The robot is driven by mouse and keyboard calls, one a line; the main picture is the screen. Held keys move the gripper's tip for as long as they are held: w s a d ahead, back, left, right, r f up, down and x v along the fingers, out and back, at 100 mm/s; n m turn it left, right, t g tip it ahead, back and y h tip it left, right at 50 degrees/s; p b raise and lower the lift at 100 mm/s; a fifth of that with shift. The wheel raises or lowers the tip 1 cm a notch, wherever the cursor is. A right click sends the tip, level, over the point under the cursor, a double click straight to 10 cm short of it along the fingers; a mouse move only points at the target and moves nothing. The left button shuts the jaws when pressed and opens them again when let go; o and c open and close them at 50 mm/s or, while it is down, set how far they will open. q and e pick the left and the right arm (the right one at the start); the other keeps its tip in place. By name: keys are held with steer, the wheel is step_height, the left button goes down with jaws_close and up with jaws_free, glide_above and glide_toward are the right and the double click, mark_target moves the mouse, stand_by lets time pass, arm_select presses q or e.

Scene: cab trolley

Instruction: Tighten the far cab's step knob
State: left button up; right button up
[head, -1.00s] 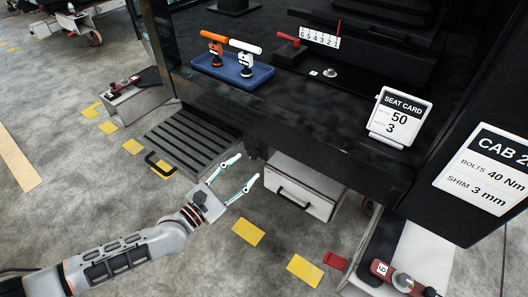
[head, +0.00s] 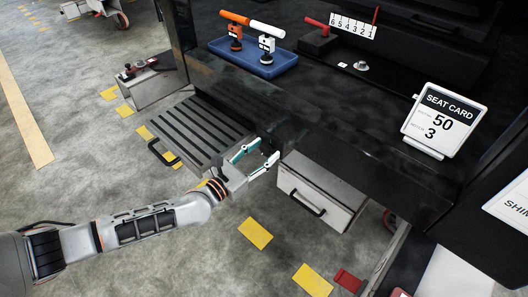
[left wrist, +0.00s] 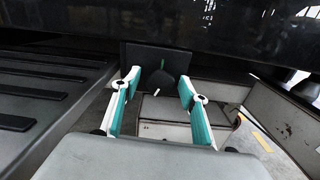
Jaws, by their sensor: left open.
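The cab's black ribbed step (head: 182,132) sticks out below the cab floor, with a black loop handle at its outer side. A dark knob (left wrist: 158,84) with a white mark beside it sits in front of a black plate (left wrist: 140,57) in the left wrist view. My left gripper (head: 267,149) is open beside the step's right end, under the cab's edge. In the left wrist view its two teal-lined fingers (left wrist: 160,80) stand left and right of the knob, with gaps on both sides. I cannot tell how deep the knob lies between them. My right gripper is out of view.
A grey drawer box (head: 318,191) with a black handle is just right of the gripper. The cab floor (head: 310,115) overhangs above, holding a blue tray (head: 253,62) with two tools and a seat card (head: 445,120). Yellow floor marks (head: 255,233) lie below.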

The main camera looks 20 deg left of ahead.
arm_select(q)
steer(key=shift+w, duration=0.1)
steer(key=c, duration=1.1)
